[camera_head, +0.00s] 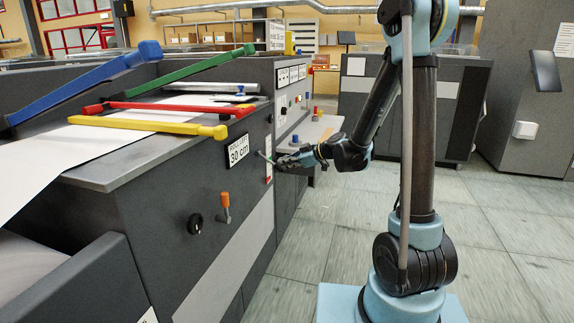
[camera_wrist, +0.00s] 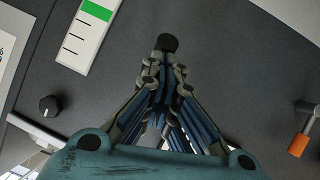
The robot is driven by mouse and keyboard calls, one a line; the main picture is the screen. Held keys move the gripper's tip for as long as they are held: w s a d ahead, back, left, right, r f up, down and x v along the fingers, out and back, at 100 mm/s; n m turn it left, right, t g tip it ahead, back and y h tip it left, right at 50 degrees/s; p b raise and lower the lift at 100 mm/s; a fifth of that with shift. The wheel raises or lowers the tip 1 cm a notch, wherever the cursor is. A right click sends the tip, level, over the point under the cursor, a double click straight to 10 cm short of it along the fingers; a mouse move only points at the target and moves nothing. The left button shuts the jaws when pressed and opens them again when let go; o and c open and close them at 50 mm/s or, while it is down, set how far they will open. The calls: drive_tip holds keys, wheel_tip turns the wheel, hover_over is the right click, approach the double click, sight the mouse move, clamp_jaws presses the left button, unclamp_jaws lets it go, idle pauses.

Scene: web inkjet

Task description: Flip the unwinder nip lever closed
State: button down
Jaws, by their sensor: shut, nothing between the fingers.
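An orange-handled lever (camera_head: 226,207) sits on the dark side panel of the near machine, below the "30 cm" label, with its handle upright. I cannot tell which lever is the unwinder nip lever. My gripper (camera_head: 279,161) is beside that panel, farther along it than the orange lever. A thin grey rod (camera_head: 263,156) shows by its fingertips. An orange-handled lever (camera_wrist: 299,144) also shows at the right edge there.
A black knob (camera_head: 195,224) is left of the orange lever. Blue (camera_head: 85,86), green (camera_head: 190,70), red (camera_head: 160,107) and yellow (camera_head: 150,125) bars lie across the machine top. A white gauge with a green band (camera_wrist: 96,12) is on the panel. The tiled floor (camera_head: 340,240) is clear.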

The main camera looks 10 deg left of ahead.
drive_tip(key=shift+s+d+r, duration=0.15)
drive_tip(key=shift+s+r, duration=0.05)
drive_tip(key=shift+r, duration=0.2)
drive_tip(key=v, duration=1.2)
drive_tip(key=shift+d+f, duration=0.3)
drive_tip(key=shift+s, duration=0.15)
drive_tip(key=s+d+f+m+h, duration=0.3)
drive_tip(key=s+d+m+h, duration=0.1)
drive_tip(key=s+d, duration=0.4)
drive_tip(key=s+d+f+m+g+h, duration=0.1)
drive_tip(key=s+d+f+m+h, duration=0.2)
drive_tip(key=s+d+m, duration=0.4)
drive_tip(key=s+d+f+m+g+h, duration=0.1)
drive_tip(key=s+d+f+m+h, duration=0.3)
drive_tip(key=s+d, duration=0.6)
drive_tip(key=s+m+h, duration=0.1)
drive_tip(key=s+m, duration=0.1)
drive_tip(key=s, duration=0.1)
